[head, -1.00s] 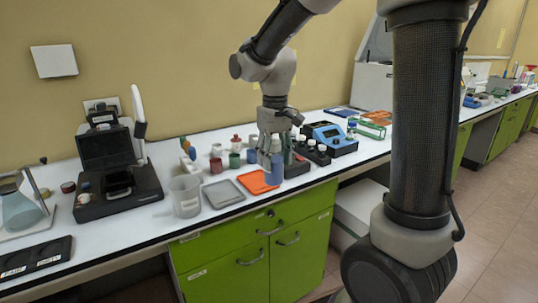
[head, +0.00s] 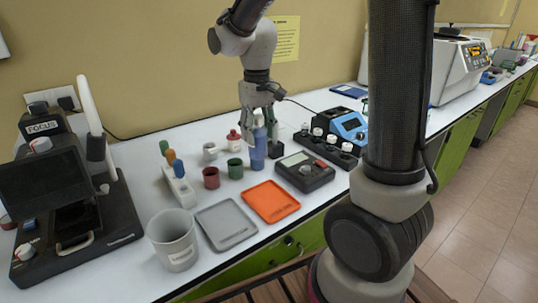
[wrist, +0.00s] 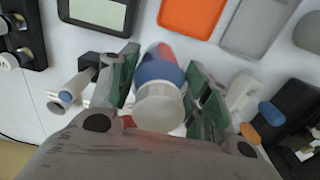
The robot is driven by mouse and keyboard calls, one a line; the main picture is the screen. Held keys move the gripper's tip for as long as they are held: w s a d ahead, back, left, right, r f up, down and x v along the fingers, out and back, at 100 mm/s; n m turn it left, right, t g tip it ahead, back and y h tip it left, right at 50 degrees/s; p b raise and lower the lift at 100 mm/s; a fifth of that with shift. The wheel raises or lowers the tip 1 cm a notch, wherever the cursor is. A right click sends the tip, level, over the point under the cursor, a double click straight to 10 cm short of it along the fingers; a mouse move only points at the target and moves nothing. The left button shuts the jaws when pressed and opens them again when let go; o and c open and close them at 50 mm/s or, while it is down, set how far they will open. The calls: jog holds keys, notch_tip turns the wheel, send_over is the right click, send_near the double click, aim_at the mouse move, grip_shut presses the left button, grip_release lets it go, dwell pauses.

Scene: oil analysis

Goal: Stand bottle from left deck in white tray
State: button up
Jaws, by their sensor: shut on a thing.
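My gripper (head: 259,116) is shut on a blue bottle (head: 258,150) with a whitish cap, held upright by its upper part. In the wrist view the bottle's white cap (wrist: 159,103) shows between the green-padded fingers (wrist: 160,92). Whether the bottle's base touches the bench cannot be told. A light grey tray (head: 226,224) lies flat and empty at the front, left of an orange tray (head: 271,201). Both trays also show at the top of the wrist view. No plainly white tray is visible.
A grey device with a screen (head: 304,170) is right of the bottle. Red (head: 211,177) and green (head: 235,168) cups stand to its left. A translucent beaker (head: 173,240) stands left of the grey tray. A blue instrument (head: 343,127) and black-based bottles are farther right.

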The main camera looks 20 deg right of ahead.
aim_at(259, 156)
notch_tip(259, 156, down, 8)
jog(key=shift+r, duration=0.1)
jog(key=shift+s, duration=0.1)
dwell(0.3)
jog(key=o, duration=1.1)
